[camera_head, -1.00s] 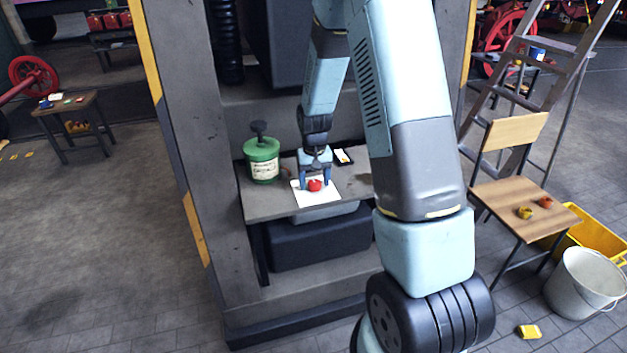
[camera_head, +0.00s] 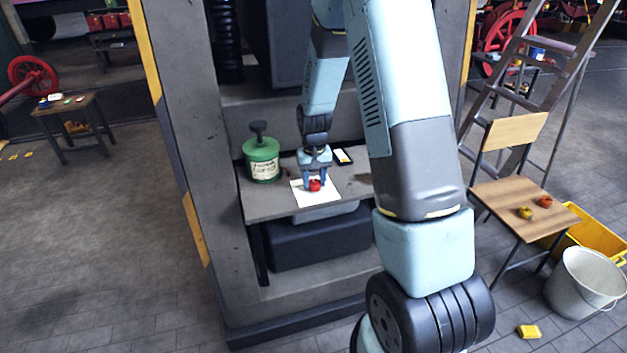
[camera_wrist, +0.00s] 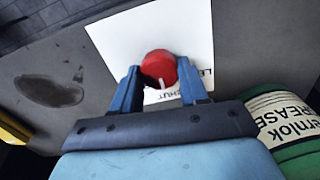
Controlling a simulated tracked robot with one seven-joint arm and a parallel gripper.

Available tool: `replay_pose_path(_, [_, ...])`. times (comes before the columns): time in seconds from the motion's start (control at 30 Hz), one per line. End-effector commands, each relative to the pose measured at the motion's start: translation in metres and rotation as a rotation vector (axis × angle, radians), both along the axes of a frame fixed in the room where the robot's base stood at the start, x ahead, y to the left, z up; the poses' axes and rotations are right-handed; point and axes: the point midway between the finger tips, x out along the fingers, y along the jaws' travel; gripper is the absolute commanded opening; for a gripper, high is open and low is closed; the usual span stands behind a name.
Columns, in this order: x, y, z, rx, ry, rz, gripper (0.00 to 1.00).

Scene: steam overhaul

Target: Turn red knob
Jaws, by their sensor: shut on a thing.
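The red knob (camera_head: 315,185) sits on a white sheet (camera_head: 327,198) on the grey shelf (camera_head: 270,208). In the wrist view the red knob (camera_wrist: 158,66) is round with a white mark near its lower edge. The white sheet (camera_wrist: 110,45) there carries printed letters, partly hidden by my gripper. My gripper (camera_head: 315,181) points down at the knob. In the wrist view the blue fingers of my gripper (camera_wrist: 160,80) stand on either side of the knob's near part, shut on it. The contact itself is partly hidden.
A green grease can (camera_head: 262,160) stands on the shelf left of my gripper and shows in the wrist view (camera_wrist: 290,125). A dark stain (camera_wrist: 48,91) marks the shelf. A chair (camera_head: 515,205) and bucket (camera_head: 583,280) stand right.

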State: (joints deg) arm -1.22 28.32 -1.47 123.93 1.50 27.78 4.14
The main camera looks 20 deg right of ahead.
Motion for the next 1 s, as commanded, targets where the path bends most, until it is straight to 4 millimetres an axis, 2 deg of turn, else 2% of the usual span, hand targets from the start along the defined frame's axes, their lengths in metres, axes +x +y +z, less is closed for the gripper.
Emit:
replay_pose_path(0.27, [0.0001,0.0003,0.0002,-0.001,0.0,-0.152,0.13])
replay_pose_path(1.0, [0.0002,0.0008,0.0002,-0.001,-0.002,-0.811,0.13])
